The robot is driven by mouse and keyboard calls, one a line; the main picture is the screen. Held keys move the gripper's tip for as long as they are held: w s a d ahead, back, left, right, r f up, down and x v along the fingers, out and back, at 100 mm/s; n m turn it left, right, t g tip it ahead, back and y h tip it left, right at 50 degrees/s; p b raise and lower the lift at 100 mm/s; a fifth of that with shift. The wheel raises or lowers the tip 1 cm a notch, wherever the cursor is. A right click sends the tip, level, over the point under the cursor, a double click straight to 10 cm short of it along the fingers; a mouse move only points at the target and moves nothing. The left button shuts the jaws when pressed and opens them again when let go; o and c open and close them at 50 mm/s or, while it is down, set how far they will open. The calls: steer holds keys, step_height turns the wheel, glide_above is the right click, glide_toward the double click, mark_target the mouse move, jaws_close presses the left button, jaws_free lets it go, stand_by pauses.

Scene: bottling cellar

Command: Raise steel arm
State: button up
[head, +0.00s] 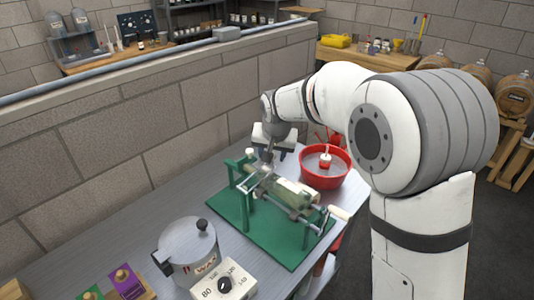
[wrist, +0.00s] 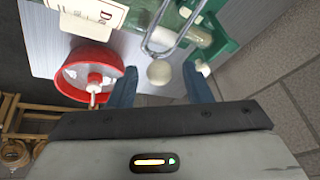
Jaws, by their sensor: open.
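A green stand (head: 262,228) on the metal bench carries a bottle (head: 297,194) lying on its side. The steel arm (head: 262,180) reaches across the stand's far left end and lies low. In the wrist view the steel arm (wrist: 170,30) shows as a bent rod loop, with a pale round knob (wrist: 159,72) at its near end. My gripper (head: 270,150) is above that end of the stand. In the wrist view my gripper (wrist: 160,88) has its two fingers apart, and the knob appears between and beyond their tips. I cannot tell whether anything touches.
A red tub (head: 312,180) with a white and red piece in it stands close to the right of the stand. A steel pot (head: 187,252) and a dial box (head: 224,284) stand in front. A block wall (head: 120,140) runs behind the bench.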

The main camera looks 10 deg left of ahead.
steer(key=shift+x, duration=0.95)
steer(key=shift+c, duration=0.4)
jaws_close()
